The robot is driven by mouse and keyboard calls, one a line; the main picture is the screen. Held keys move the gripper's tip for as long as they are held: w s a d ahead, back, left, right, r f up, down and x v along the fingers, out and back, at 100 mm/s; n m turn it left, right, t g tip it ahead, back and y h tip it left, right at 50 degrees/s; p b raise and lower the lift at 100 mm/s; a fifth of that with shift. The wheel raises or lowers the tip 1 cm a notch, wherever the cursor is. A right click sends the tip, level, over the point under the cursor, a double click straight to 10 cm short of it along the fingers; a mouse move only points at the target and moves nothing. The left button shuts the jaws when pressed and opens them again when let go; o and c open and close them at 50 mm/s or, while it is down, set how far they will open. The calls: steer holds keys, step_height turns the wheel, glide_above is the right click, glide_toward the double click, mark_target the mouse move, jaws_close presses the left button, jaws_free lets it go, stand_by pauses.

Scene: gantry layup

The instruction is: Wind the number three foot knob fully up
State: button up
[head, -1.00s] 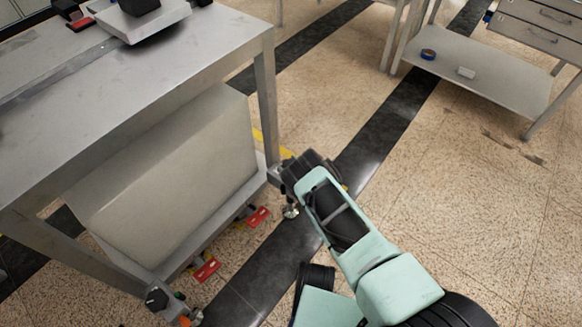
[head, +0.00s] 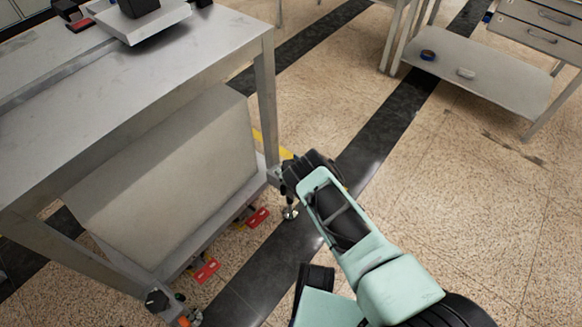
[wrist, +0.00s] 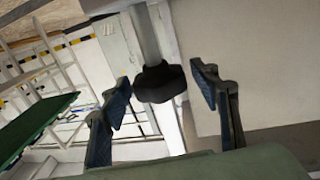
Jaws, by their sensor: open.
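A black foot knob (wrist: 160,82) shows in the wrist view, on a metal leg of the grey bench (head: 265,105). My gripper (wrist: 164,95) is open, with one blue-padded finger on each side of the knob. Gaps show between the fingers and the knob, so it is not gripped. In the head view my gripper (head: 290,172) is at the bench's far right leg, just above a round metal foot (head: 290,212); it hides the knob there. Another black knob (head: 157,299) is on the near leg. I can read no number on either knob.
A large pale block (head: 170,185) fills the bench's lower shelf. Red tags (head: 207,270) are along the base below it. A second table with a lower shelf (head: 480,75) stands at the back right. The floor between is clear.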

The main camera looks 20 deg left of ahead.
steer(key=shift+d, duration=0.1)
steer(key=v, duration=1.2)
